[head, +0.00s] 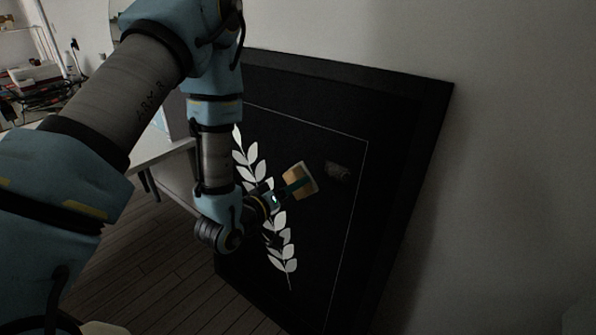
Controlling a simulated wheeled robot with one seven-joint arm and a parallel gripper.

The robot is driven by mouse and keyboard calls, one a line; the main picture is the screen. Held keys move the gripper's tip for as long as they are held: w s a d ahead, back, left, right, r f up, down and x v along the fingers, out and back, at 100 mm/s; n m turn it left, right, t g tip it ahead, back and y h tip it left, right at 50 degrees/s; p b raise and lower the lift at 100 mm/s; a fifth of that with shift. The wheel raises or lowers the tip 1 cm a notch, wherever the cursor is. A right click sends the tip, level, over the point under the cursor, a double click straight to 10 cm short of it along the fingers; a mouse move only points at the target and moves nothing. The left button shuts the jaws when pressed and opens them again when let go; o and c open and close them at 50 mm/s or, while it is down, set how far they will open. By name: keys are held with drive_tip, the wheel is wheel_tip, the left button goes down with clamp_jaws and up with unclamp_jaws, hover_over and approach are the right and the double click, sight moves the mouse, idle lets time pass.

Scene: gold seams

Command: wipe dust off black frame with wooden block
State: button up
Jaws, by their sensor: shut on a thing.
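The black frame (395,130) leans against the wall, with a thin white border line and a white leaf branch (280,245) on its dark face. My gripper (296,183) is shut on the wooden block (304,178), a light tan piece, in front of the frame's face. My arm hides the left part of the frame and some of the leaves.
A pale table (160,150) stands behind my arm on the left. A cluttered shelf (35,85) is at the far left. The wooden floor (130,255) shows below. The bare wall (510,150) fills the right side.

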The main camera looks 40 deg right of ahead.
drive_tip(key=shift+s+d+r, duration=0.3)
drive_tip(key=shift+s+d, duration=0.15)
drive_tip(key=shift+s, duration=0.05)
drive_tip(key=shift+x, duration=2.85)
drive_tip(key=shift+x, duration=0.95)
drive_tip(key=shift+s, duration=0.15)
drive_tip(key=shift+s+d+b, duration=0.15)
drive_tip(key=shift+s+b, duration=0.15)
drive_tip(key=shift+s, duration=0.55)
drive_tip(key=shift+s+d+b, duration=0.2)
drive_tip(key=shift+s+b, duration=0.1)
drive_tip(key=shift+s, duration=0.5)
drive_tip(key=shift+s+d+b, duration=0.25)
drive_tip(key=shift+s+d, duration=0.05)
drive_tip(key=shift+s, duration=0.55)
drive_tip(key=shift+s+d+b, duration=0.25)
drive_tip(key=shift+s+d, duration=0.05)
drive_tip(key=shift+s, duration=0.55)
drive_tip(key=shift+a, duration=0.1)
drive_tip(key=shift+w, duration=0.1)
